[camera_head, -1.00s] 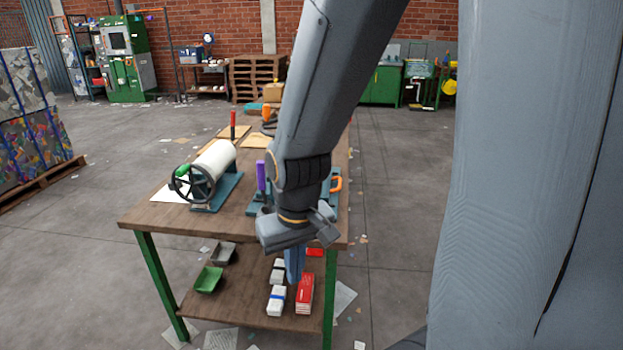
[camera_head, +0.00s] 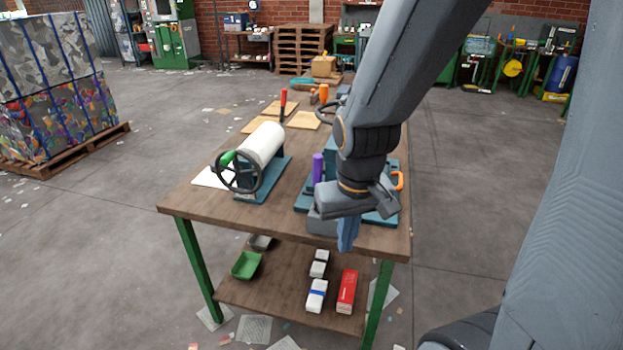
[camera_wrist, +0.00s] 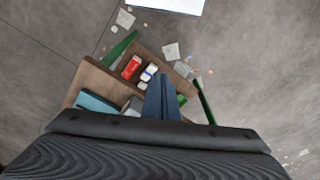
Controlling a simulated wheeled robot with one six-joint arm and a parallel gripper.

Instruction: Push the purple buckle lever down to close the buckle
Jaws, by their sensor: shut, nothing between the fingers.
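The purple buckle lever (camera_head: 318,168) stands upright on a teal base plate (camera_head: 302,203) near the front right of the wooden table, in the head view. My gripper (camera_head: 347,236) hangs in front of it, to the right and nearer the camera, fingers pointing down by the table's front edge. My arm and gripper hide much of the buckle fixture. The blue fingers are together and hold nothing; they also show in the wrist view (camera_wrist: 161,98). The lever cannot be made out in the wrist view.
A white roller with a black handwheel (camera_head: 238,172) stands left of the lever. An orange handle (camera_head: 399,181) sticks out right of my gripper. A red box (camera_head: 347,291) and a green tray (camera_head: 246,265) lie on the lower shelf. The floor in front is mostly open.

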